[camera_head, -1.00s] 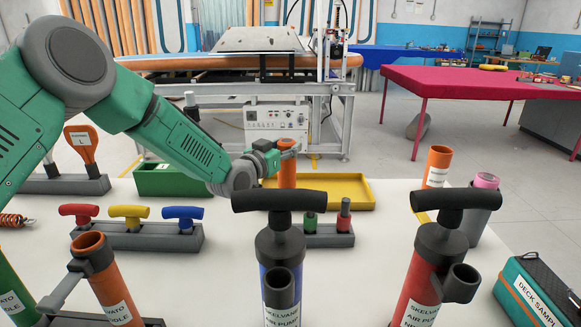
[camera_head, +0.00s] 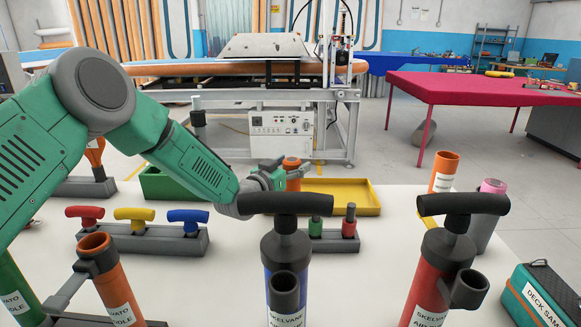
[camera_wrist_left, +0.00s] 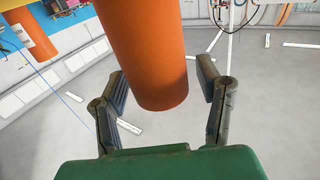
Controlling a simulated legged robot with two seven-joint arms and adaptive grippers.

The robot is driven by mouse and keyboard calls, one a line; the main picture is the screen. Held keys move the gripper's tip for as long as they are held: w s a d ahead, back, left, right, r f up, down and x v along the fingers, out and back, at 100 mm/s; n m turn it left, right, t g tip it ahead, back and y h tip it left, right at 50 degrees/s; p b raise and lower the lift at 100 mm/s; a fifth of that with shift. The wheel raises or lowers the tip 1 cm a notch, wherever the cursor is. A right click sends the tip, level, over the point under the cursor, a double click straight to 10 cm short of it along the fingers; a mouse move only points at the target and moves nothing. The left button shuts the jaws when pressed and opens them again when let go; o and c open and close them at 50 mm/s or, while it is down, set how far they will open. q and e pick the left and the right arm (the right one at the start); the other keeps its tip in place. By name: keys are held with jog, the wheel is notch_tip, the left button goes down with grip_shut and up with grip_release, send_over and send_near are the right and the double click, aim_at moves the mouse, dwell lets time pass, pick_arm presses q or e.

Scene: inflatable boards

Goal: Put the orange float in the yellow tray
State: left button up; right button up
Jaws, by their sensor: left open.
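The orange float (camera_head: 292,178), a plain upright cylinder, stands at the left end of the yellow tray (camera_head: 345,210) in the head view; its base is hidden. I cannot tell whether it is in the tray or beside it. My left gripper (camera_head: 277,168) is beside the float's upper part. In the left wrist view, the float (camera_wrist_left: 150,50) lies between the fingers of my left gripper (camera_wrist_left: 165,95), which are open with gaps on both sides. My right gripper is not in view.
A green tray (camera_head: 170,187) is left of the float. Air pumps, one blue (camera_head: 283,255) and one red (camera_head: 430,275), stand in front. A rack (camera_head: 150,240) holds coloured T-handles. A labelled orange tube (camera_head: 443,172) stands right of the yellow tray.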

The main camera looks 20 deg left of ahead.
pick_arm(q)
jog(key=v, duration=1.2)
jog(key=shift+p, duration=0.45)
